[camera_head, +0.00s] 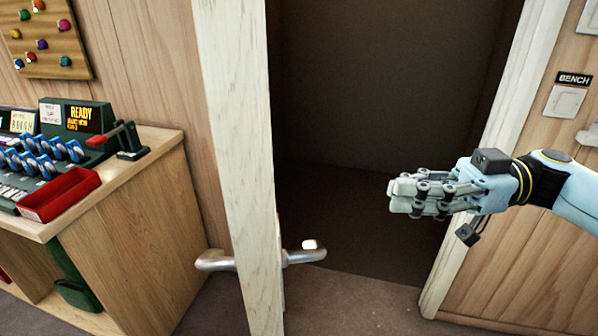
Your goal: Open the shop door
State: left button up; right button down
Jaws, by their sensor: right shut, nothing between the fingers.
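The shop door (238,150) is a pale wooden leaf seen nearly edge-on, and it stands open with a dark space to its right. A silver lever handle (305,253) sticks out on the right side of its edge, and another lever (214,261) sticks out on the left side. My right gripper (392,197) comes in from the right. It is shut and empty, in front of the doorway, up and to the right of the handle and apart from it. My left gripper is not in view.
A wooden counter (135,215) with a red tray (60,194) and blue-handled gear stands left of the door. The door frame (500,140) rises at the right, beside a wall switch (565,102) labelled BENCH. The doorway floor (350,300) looks clear.

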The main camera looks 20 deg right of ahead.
jog(key=w+a+p, duration=0.2)
jog(key=a+p, duration=0.1)
jog(key=a, duration=1.1)
jog(key=shift+w, duration=0.3)
